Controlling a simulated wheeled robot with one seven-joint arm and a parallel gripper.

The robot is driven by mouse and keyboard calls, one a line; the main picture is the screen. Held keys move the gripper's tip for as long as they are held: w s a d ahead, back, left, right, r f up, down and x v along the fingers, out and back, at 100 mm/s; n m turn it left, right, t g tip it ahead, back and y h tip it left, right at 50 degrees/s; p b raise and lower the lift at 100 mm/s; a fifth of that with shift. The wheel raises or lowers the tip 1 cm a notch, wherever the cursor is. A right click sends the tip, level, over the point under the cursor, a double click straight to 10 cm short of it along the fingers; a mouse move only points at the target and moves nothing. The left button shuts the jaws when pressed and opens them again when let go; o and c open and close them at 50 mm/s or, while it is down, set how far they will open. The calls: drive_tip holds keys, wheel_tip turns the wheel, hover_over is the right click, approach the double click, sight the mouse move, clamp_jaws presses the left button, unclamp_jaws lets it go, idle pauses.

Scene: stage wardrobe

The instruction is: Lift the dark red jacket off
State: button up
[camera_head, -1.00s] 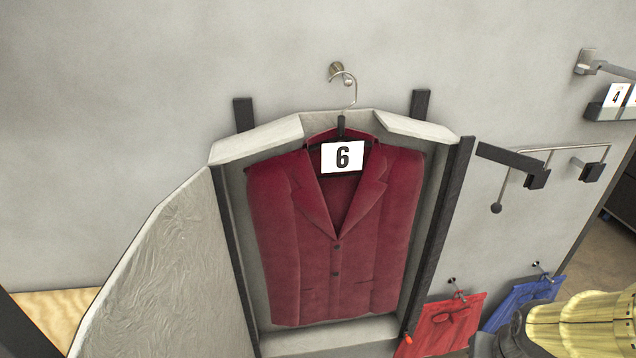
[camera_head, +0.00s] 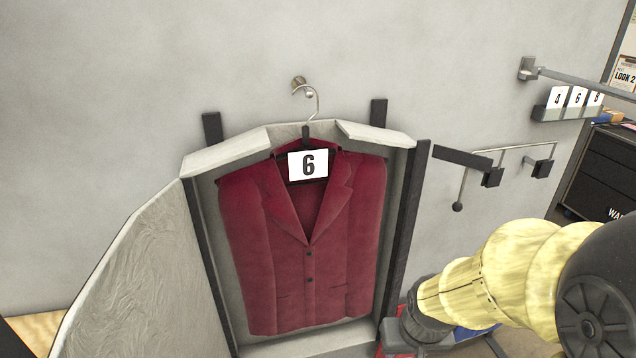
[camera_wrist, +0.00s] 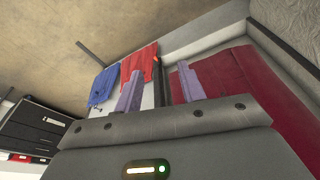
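The dark red jacket (camera_head: 335,262) hangs upright on a hanger (camera_head: 317,105), whose wire hook is over a wall peg (camera_head: 298,85). A white tag marked 6 (camera_head: 308,164) is at its collar. The jacket is inside an open grey garment case (camera_head: 194,163). In the wrist view the jacket (camera_wrist: 262,85) is at the right, and my gripper (camera_wrist: 160,90) is open with nothing between its two purple fingers. They look apart from the jacket. In the head view my arm is at lower right; the fingers are not clearly visible there.
The case's flap (camera_head: 140,290) stands open at left. A bent wall rail (camera_head: 500,150) and a higher rail (camera_head: 590,78) project at right. Red (camera_wrist: 138,65) and blue (camera_wrist: 103,85) garments hang near the gripper. A black drawer cabinet (camera_head: 600,175) stands far right.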

drive_tip(key=shift+w, duration=0.1)
drive_tip(key=w+a+r+n+t+y+p, duration=0.1)
drive_tip(key=w+a+r+t+p, duration=0.35)
drive_tip(key=w, duration=0.35)
drive_tip(key=w+a+r+n+t+y+p, duration=0.1)
drive_tip(key=w+a+r+t+p, duration=0.3)
drive_tip(key=w, duration=0.3)
drive_tip(key=w+a+r+t+y+p, duration=0.1)
drive_tip(key=a+r+t+p, duration=0.1)
drive_tip(key=r, duration=0.3)
drive_tip(key=w+a+r+t+y+p, duration=0.1)
drive_tip(key=a+r+t+p, duration=0.1)
drive_tip(key=r, duration=0.3)
drive_tip(key=w+a+r+n+t+y+p, duration=0.1)
drive_tip(key=a+r+t+p, duration=0.1)
drive_tip(key=r, duration=0.4)
drive_tip(key=shift+w+a+t+y+p, duration=0.2)
drive_tip(key=shift+a+t+y+p, duration=0.2)
drive_tip(key=shift+t, duration=0.85)
drive_tip(key=shift+w+r, duration=0.1)
drive_tip(key=shift+w, duration=0.05)
